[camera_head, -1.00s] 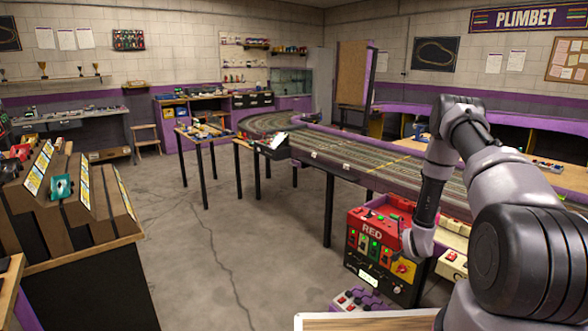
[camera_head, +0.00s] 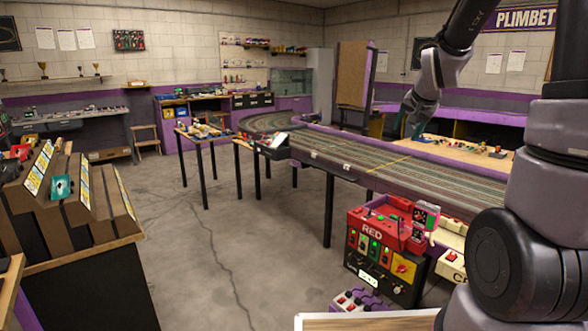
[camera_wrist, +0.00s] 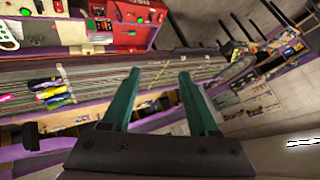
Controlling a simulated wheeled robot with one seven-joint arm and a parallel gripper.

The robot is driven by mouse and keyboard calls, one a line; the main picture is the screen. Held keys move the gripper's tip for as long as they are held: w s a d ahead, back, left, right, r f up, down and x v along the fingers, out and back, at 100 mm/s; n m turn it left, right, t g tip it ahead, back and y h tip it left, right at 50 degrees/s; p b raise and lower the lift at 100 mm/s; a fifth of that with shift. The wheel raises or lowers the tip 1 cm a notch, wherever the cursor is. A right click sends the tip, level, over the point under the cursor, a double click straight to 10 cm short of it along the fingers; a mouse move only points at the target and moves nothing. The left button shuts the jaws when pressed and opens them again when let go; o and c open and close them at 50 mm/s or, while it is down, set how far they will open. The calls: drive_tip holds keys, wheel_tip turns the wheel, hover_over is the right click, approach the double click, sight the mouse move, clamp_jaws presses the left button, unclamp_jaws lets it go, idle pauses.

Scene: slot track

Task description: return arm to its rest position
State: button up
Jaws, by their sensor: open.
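My arm is raised and folded at the right of the head view. My gripper (camera_head: 408,130) hangs from it, in front of the far side of the slot track in the picture. In the wrist view my gripper (camera_wrist: 158,82) shows two teal fingers held apart with nothing between them. The slot track (camera_head: 375,172) stretches across the middle of the room, and it also runs across the wrist view (camera_wrist: 110,78).
The red control box (camera_head: 375,238) stands at the near side of the track. A wooden stepped rack (camera_head: 62,195) is at the left. A small table (camera_head: 204,137) stands farther back. The grey floor (camera_head: 235,240) between them is clear.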

drive_tip(key=s+a+r+n+y, duration=0.1)
drive_tip(key=s+a+r+n, duration=0.1)
drive_tip(key=s, duration=1.1)
drive_tip(key=s+a+r+n+g+y, duration=0.1)
drive_tip(key=s+a+r, duration=0.4)
drive_tip(key=s, duration=0.8)
wheel_tip(320, 180, up, 2)
drive_tip(key=shift+s+a+r+n, duration=0.1)
drive_tip(key=shift+s+a+n, duration=0.05)
drive_tip(key=shift+s+n, duration=0.3)
